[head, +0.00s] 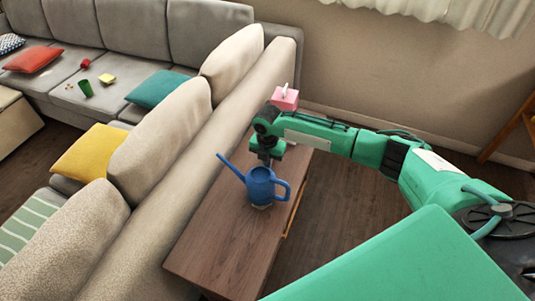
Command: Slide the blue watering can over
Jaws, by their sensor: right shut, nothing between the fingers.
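The blue watering can (261,188) stands upright on the brown wooden console table (218,247) behind the sofa. Its spout points to the upper left and its handle to the right. My right arm reaches in from the right, and my right gripper (265,160) is just behind the can's top, pointing down. The fingertips are partly hidden by the can, and I cannot tell whether they touch it. The gripper is shut and holds nothing. My left gripper is not in view.
A pink tissue box (285,98) stands at the table's far end. The grey sofa (150,180) runs along the table's left side. The near part of the tabletop is clear. Dark floor (335,220) is open to the right.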

